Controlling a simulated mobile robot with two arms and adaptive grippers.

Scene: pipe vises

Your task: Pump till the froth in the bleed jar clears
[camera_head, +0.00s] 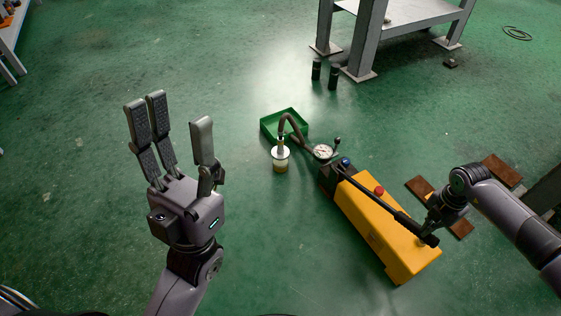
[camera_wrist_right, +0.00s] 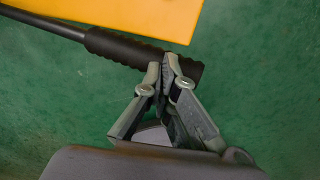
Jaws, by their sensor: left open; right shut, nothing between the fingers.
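The bleed jar (camera_head: 280,163) stands upright on the green floor, with pale yellowish contents; froth is too small to tell. A dark hose (camera_head: 290,119) arches from it towards the round gauge (camera_head: 323,152) on the yellow pump (camera_head: 375,225). The pump's black lever (camera_head: 385,202) lies low along the yellow body. My right gripper (camera_head: 430,226) is at the lever's grip end; in the right wrist view its fingertips (camera_wrist_right: 166,72) are closed together against or over the black grip (camera_wrist_right: 125,46), with nothing between them. My left gripper (camera_head: 172,115) is open and empty, left of the jar.
A red knob (camera_head: 379,190) tops the pump. Brown plates (camera_head: 460,228) lie right of the pump, near my right arm. Two dark cylinders (camera_head: 333,77) stand by a grey table leg (camera_head: 365,40). The floor around my left gripper is clear.

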